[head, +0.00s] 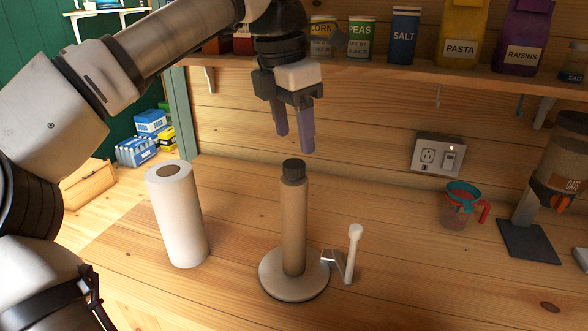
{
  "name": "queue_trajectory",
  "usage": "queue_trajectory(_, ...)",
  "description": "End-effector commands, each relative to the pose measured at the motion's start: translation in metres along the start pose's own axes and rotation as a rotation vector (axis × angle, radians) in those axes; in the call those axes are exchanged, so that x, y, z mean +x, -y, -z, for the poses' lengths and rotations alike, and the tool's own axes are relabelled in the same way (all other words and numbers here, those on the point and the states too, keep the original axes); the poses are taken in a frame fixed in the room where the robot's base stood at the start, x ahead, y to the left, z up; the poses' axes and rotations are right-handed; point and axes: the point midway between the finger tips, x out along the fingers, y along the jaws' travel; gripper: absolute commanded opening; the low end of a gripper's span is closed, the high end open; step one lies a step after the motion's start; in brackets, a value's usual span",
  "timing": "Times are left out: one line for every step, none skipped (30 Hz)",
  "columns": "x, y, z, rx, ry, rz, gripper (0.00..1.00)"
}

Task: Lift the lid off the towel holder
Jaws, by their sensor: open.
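The towel holder (294,230) stands upright on the wooden counter, a tan post on a round pale base with a small side arm (353,254) at its right. Its dark ridged lid (294,169) sits on top of the post. My gripper (294,146) hangs above the lid with its two purple fingers pointing down. The fingers are apart and nothing is between them. They look clear of the lid, though the exact distance in depth is hard to tell.
A white paper towel roll (178,216) stands left of the holder. A measuring cup (460,206) and a dispenser (560,180) are at the right. A wall outlet (438,155) is behind. A shelf (400,72) with cans and bags runs above. The counter's front right is clear.

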Motion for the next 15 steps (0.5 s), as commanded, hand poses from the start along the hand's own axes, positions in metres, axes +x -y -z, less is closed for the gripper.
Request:
queue_trajectory(0.003,0.000,0.001,-0.001,-0.001,0.001,0.59)
queue_trajectory(0.006,-0.001,0.002,-0.001,-0.002,0.001,0.59)
queue_trajectory(0.012,-0.001,0.004,-0.001,-0.002,0.002,0.59)
queue_trajectory(0.016,-0.001,0.005,-0.002,-0.002,0.002,0.59)
queue_trajectory(0.021,-0.002,0.006,-0.001,-0.002,0.003,0.59)
queue_trajectory(0.026,-0.002,0.007,0.000,-0.002,0.003,0.59)
queue_trajectory(0.031,-0.002,0.008,0.001,-0.002,0.003,0.59)
queue_trajectory(0.036,-0.002,0.007,0.001,0.000,0.003,0.59)
queue_trajectory(0.041,-0.001,0.007,0.001,-0.001,0.003,0.59)
queue_trajectory(0.044,-0.002,0.007,0.001,0.000,0.003,0.59)
queue_trajectory(0.046,-0.002,0.007,0.000,0.001,0.002,0.59)
queue_trajectory(0.049,-0.001,0.007,0.001,0.001,0.002,0.59)
queue_trajectory(0.050,-0.001,0.007,0.001,0.001,0.001,0.59)
queue_trajectory(0.051,-0.001,0.007,0.001,0.001,0.001,0.59)
queue_trajectory(0.051,-0.001,0.007,0.000,0.001,0.001,0.59)
